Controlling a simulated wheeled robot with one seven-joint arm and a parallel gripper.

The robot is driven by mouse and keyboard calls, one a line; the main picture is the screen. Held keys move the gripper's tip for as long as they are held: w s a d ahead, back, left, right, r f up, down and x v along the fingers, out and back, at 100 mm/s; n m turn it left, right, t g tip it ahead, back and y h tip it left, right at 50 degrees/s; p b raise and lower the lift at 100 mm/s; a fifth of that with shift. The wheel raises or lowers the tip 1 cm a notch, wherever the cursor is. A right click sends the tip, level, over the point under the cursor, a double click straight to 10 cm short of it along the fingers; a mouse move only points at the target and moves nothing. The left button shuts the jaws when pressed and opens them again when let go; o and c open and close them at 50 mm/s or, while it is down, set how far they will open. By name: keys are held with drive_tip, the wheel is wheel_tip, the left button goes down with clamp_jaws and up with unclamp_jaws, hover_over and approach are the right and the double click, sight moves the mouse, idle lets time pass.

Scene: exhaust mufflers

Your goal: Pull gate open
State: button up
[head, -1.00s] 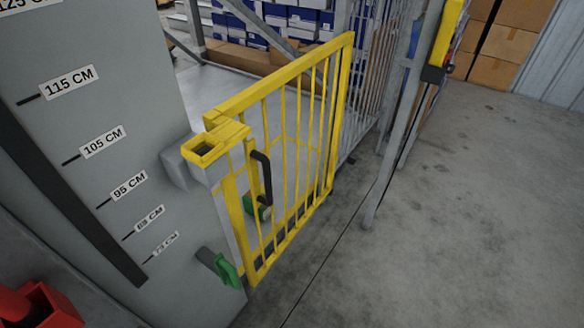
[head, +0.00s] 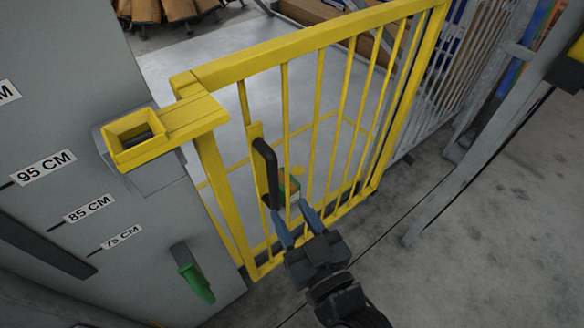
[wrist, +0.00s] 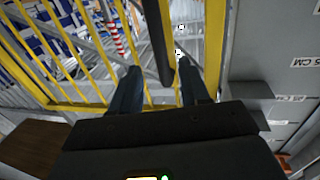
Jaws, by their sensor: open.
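The yellow barred gate (head: 300,47) stands upright, its left end against the grey pillar by a yellow bracket (head: 180,122). A black vertical handle (head: 265,172) is on its left part. My gripper (head: 289,209) is open and empty in front of the gate, low and slightly right of the handle in the head view. In the wrist view, the gate (wrist: 214,45) and handle (wrist: 158,40) show, with the handle's end appearing between the two spread fingers of my gripper (wrist: 160,72). I cannot tell the remaining depth; no grip shows.
The grey pillar (head: 60,120) with height labels and a green lever (head: 194,275) stands at the left. A grey post (head: 465,165) and mesh fence (head: 445,95) stand at the right. Concrete floor (head: 480,270) is clear at the lower right.

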sight(275, 185)
drive_tip(key=p+x, duration=0.1)
drive_tip(key=x, duration=0.6)
drive_tip(key=shift+w+r+p, duration=0.2)
drive_tip(key=shift+w+p, duration=0.15)
drive_tip(key=shift+w+a+f, duration=0.15)
drive_tip(key=shift+w+a, duration=0.15)
drive_tip(key=shift+w, duration=0.35)
drive_tip(key=shift+c, duration=0.2)
clamp_jaws()
